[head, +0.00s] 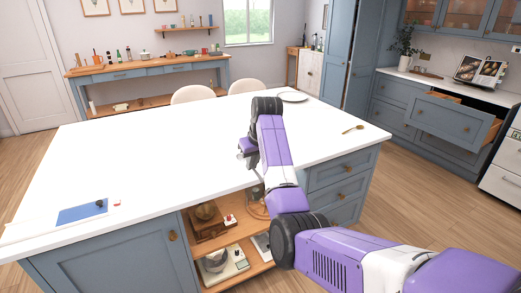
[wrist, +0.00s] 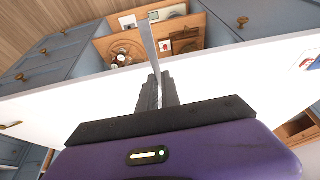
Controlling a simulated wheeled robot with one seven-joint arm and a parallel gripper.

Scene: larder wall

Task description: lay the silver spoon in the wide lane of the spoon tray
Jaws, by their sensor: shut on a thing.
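My gripper (wrist: 158,95) is shut on a flat, narrow silver piece, the silver spoon (wrist: 149,45), which sticks out past the fingertips in the wrist view. Its bowl cannot be made out. In the head view my gripper is above the white island top, mostly behind my own arm, and the spoon cannot be made out there. I cannot make out the spoon tray or its wide lane for certain. A pulled-out blue drawer (head: 452,119) at the right has wooden parts inside, too small to tell.
A gold-brown spoon (head: 353,129) lies on the island top (head: 150,155) at the right, and a plate (head: 292,96) at the far edge. A blue mat (head: 82,214) lies at the near left. Open shelves (head: 235,240) hold several items. Floor separates the island from the drawer.

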